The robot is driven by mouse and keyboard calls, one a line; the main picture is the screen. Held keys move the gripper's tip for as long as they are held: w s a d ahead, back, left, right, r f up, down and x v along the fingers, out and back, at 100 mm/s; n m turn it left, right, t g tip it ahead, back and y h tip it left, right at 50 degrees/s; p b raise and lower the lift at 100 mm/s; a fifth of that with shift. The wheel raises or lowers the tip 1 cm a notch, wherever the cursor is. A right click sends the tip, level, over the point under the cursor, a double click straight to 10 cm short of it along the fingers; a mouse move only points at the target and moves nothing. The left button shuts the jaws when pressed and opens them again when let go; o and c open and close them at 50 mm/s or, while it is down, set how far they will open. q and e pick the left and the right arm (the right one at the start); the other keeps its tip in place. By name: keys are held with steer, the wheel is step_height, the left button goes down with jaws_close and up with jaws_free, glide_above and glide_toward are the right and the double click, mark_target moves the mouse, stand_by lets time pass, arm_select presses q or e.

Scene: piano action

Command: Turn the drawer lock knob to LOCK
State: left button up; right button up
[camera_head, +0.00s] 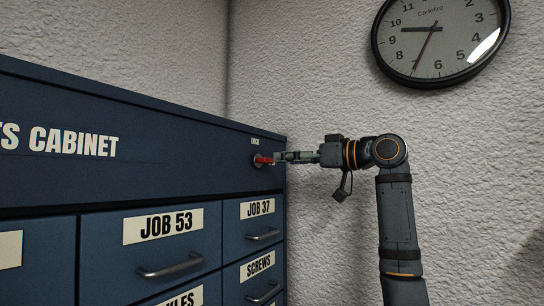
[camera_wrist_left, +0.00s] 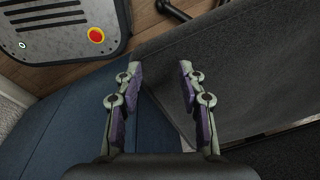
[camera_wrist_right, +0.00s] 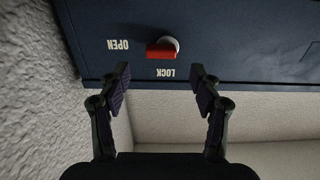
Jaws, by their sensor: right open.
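The drawer lock knob has a red lever (camera_head: 264,160) on a round pale base, high at the right end of the blue cabinet front. In the right wrist view the red lever (camera_wrist_right: 160,51) reaches sideways from its base toward the OPEN label (camera_wrist_right: 118,45); the LOCK label (camera_wrist_right: 168,72) lies off to another side. My right gripper (camera_head: 277,157) is close in front of the knob in the head view. Its fingers (camera_wrist_right: 160,72) are spread and empty, with the lever framed beyond the gap. My left gripper (camera_wrist_left: 160,68) is open and empty, away from the knob.
Labelled drawers with bar handles, such as JOB 37 (camera_head: 262,222), sit below the knob. A textured wall (camera_head: 320,90) stands beside the cabinet, with a clock (camera_head: 440,40) on it. A grey panel with a red button (camera_wrist_left: 96,35) shows in the left wrist view.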

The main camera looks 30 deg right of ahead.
mark_target(270, 160)
arm_select(q)
steer(key=shift+r+p, duration=0.65)
steer(key=shift+r, duration=0.25)
arm_select(e)
steer(key=x, duration=0.5)
steer(key=shift+w+a, duration=0.25)
arm_select(q)
steer(key=shift+w+a, duration=0.1)
steer(key=shift+w, duration=0.25)
arm_select(e)
steer(key=shift+w+f, duration=0.1)
steer(key=shift+w, duration=0.3)
arm_select(q)
steer(key=shift+r, duration=0.1)
arm_select(e)
steer(key=shift+s, duration=0.25)
steer(key=shift+c, duration=0.5)
steer(key=shift+w, duration=0.1)
steer(key=c, duration=1)
steer(key=shift+c, duration=0.2)
